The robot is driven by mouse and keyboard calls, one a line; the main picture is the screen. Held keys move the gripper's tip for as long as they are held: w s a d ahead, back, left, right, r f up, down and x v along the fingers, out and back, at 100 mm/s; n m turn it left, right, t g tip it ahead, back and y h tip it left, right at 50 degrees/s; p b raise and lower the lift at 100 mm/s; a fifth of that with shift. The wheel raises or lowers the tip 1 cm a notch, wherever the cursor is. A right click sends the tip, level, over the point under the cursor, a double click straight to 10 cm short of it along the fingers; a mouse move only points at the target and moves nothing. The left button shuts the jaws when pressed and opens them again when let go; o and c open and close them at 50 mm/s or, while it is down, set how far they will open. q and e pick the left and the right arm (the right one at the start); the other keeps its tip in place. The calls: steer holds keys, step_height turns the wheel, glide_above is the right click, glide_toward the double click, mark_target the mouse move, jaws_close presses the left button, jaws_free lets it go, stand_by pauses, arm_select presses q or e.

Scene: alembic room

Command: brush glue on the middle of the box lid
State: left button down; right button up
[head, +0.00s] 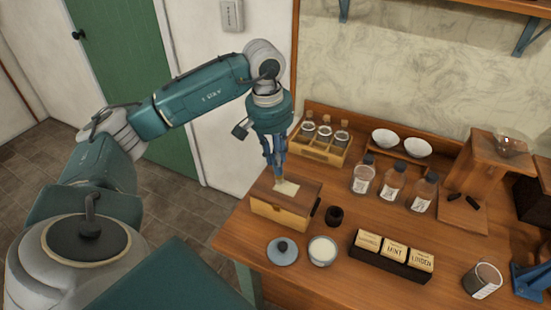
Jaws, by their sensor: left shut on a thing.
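The wooden box (280,212) stands at the left part of the bench with its brown lid (308,193) shut. A pale patch (287,188) lies on the middle of the lid. My left gripper (278,172) points down over the lid and is shut on a thin brush (279,180), mostly hidden by the fingers. The brush's lower end is at the pale patch; I cannot tell if it touches. An open pot with white contents (322,250) stands in front of the box. My right gripper is not in view.
A blue-grey knobbed lid (283,251) and a small dark cup (334,215) are near the box. A dark tray of labelled packets (390,262), stoppered bottles (392,187), white bowls (385,137) and a jar rack (318,150) fill the bench. A blue metal object (530,280) is at right.

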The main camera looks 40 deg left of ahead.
arm_select(q)
steer(key=shift+r, duration=0.1)
steer(key=shift+r+p, duration=2.05)
steer(key=shift+r, duration=0.9)
